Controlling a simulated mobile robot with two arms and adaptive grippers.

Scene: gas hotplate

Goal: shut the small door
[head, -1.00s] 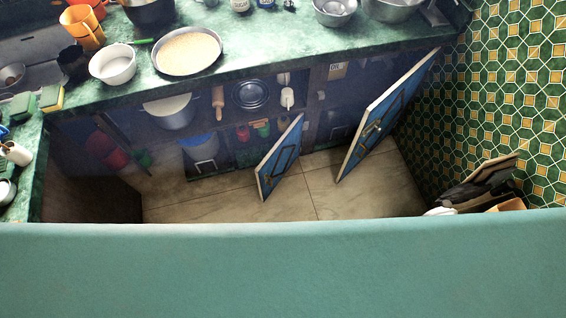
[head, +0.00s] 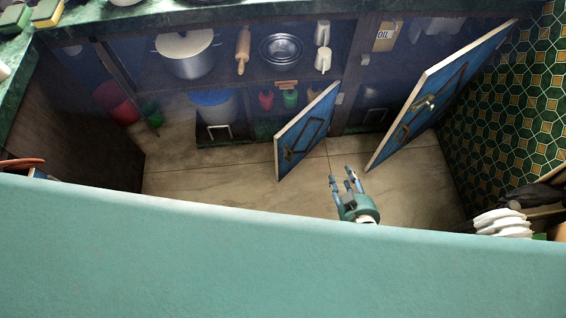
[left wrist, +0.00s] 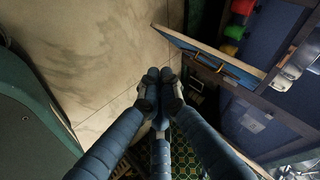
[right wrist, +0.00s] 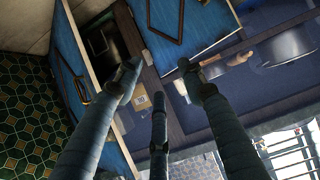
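The small blue door (head: 306,132), with a pale edge and a dark handle, stands swung out from the lower cabinet, left of a larger open door. My right gripper (head: 342,178) is open and empty above the floor, right of and in front of the small door, apart from it. In the right wrist view, the small door (right wrist: 195,22) is beyond the spread fingers (right wrist: 157,66). My left gripper (left wrist: 159,73) is outside the head view. Its fingertips are together with nothing visible between them. The small door (left wrist: 212,55) is to their upper right, apart.
A larger blue door (head: 440,95) stands open near the tiled wall (head: 510,110). The open shelves hold a pot (head: 187,58), a rolling pin (head: 242,50) and bottles. White plates (head: 502,224) are at the lower right. Floor (head: 220,180) before the cabinet is clear.

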